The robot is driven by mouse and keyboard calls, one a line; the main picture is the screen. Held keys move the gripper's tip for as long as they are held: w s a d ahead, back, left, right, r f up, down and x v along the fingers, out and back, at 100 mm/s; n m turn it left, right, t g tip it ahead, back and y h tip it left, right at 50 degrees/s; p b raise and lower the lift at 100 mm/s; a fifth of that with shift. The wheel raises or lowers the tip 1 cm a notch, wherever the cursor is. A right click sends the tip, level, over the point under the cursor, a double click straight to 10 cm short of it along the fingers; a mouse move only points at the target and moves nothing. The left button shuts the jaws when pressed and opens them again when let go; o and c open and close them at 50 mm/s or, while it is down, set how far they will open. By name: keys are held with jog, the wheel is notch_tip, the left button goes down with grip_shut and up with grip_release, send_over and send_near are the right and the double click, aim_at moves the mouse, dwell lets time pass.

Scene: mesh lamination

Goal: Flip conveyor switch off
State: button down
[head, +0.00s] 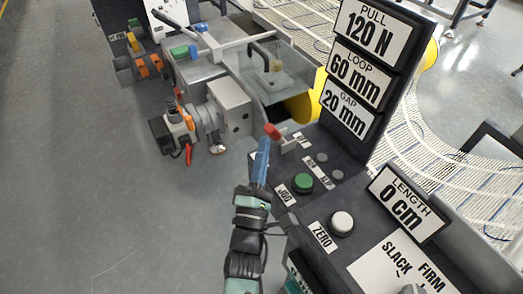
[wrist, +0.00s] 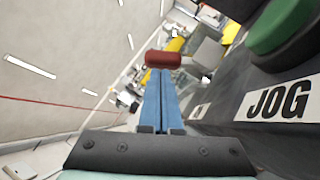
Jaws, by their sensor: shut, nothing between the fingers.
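A lever with a red knob (head: 272,131), which looks like the conveyor switch, sticks out from the left edge of the dark control panel (head: 335,190). Its small labels are too blurred to read. In the wrist view the red knob (wrist: 163,60) lies crosswise just beyond my fingertips. My gripper (head: 265,143) has blue fingers, shut and empty, with the tips right beside the knob. In the wrist view the gripper (wrist: 160,74) shows its fingers together. I cannot tell whether the tips touch the knob.
A green JOG button (head: 303,182) and a white ZERO button (head: 341,222) stand close to the right of my arm. Sign boards (head: 365,70) rise behind the panel. Clamps and tools (head: 180,125) are at the left. The floor (head: 90,200) left of my arm is clear.

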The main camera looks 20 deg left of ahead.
jog(key=shift+r+p, duration=0.2)
jog(key=shift+p, duration=0.15)
jog(key=shift+r+m+p, duration=0.1)
jog(key=shift+m+p, duration=0.2)
jog(key=shift+p, duration=0.35)
